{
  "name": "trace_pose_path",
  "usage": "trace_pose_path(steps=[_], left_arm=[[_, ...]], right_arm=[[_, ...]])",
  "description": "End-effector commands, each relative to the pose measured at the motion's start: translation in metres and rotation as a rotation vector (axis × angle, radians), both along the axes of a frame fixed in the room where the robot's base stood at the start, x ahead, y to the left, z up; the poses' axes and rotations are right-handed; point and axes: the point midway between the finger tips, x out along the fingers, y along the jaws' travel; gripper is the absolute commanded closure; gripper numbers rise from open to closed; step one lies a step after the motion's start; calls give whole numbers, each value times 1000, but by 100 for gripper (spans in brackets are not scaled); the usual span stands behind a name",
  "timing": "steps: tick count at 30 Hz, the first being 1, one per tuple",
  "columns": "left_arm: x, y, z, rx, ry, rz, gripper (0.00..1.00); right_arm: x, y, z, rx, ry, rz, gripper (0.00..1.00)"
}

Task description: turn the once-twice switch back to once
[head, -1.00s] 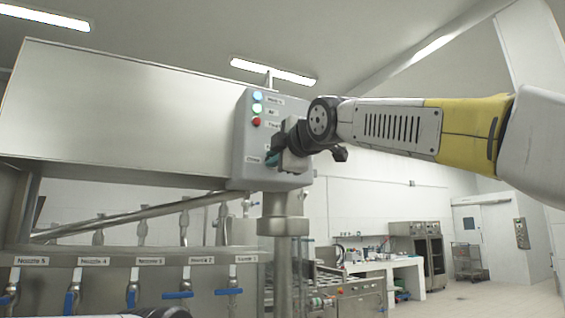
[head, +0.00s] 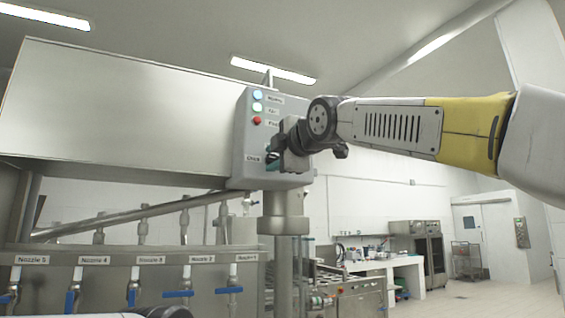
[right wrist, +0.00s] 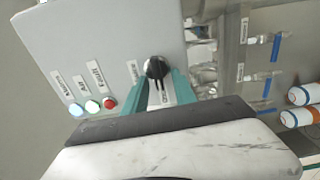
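The once-twice switch is a black rotary knob (right wrist: 156,67) on the grey control box (head: 241,140). In the right wrist view its dark bar appears to point down toward the label between my fingers. In the head view a label left of the knob reads "Once". My right gripper (right wrist: 162,82) has its two teal fingers apart, one on each side of the knob. I see a gap with the white label between them; firm contact is not clear. In the head view my right gripper (head: 282,157) hides most of the knob. My left gripper is not in view.
Three lights, white-blue, cyan and red (head: 257,120), sit on the box above the switch. A large metal tank (head: 130,110) is left of the box. Below stands a row of nozzles with blue-handled valves (head: 134,296). Open floor shows at the far right.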

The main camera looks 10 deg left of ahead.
Motion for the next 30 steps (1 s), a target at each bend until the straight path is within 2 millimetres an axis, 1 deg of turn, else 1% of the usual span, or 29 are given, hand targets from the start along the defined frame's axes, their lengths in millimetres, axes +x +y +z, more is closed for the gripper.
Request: trace_pose_path(steps=[5, 8, 11, 15, 21, 25, 30], left_arm=[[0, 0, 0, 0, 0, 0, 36], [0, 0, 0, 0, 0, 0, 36], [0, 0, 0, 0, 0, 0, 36], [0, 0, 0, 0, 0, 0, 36], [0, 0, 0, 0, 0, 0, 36], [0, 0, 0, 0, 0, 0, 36], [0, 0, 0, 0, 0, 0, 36]], right_arm=[[0, -1, 1, 1, 0, -1, 67], [-5, -4, 1, 3, -2, -1, 67], [-17, -12, 2, 2, -3, -2, 67], [-38, -26, 2, 3, -4, -1, 67], [-60, -40, 1, 1, -1, 0, 67], [-65, -44, 0, 1, 0, 0, 67], [-65, -44, 0, 1, 0, 0, 67]])
